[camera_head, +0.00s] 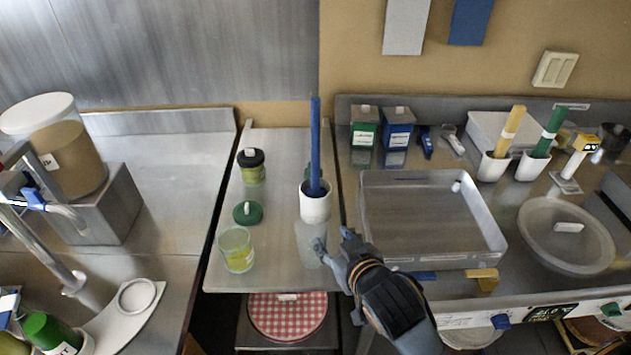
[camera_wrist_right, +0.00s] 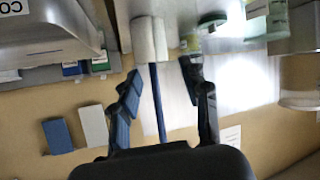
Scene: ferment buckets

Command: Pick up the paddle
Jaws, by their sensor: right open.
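A blue paddle (camera_head: 315,150) stands upright in a white cup (camera_head: 315,206) on the narrow middle counter. Its lower end is hidden inside the cup. My right gripper (camera_head: 333,243) is open and empty, in front of the cup and slightly to its right. In the right wrist view the blue paddle (camera_wrist_right: 158,100) shows between the two spread fingers of my right gripper (camera_wrist_right: 160,74), with a visible gap on each side. The white cup (camera_wrist_right: 149,40) shows above it there. My left gripper is not in view.
A yellow-handled paddle (camera_head: 509,130) and a green-handled paddle (camera_head: 549,132) stand in white holders at right. A clear tray (camera_head: 428,261) lies right of the cup. A glass beaker (camera_head: 237,250), a green lid (camera_head: 247,212) and a dark-lidded jar (camera_head: 252,168) stand to its left.

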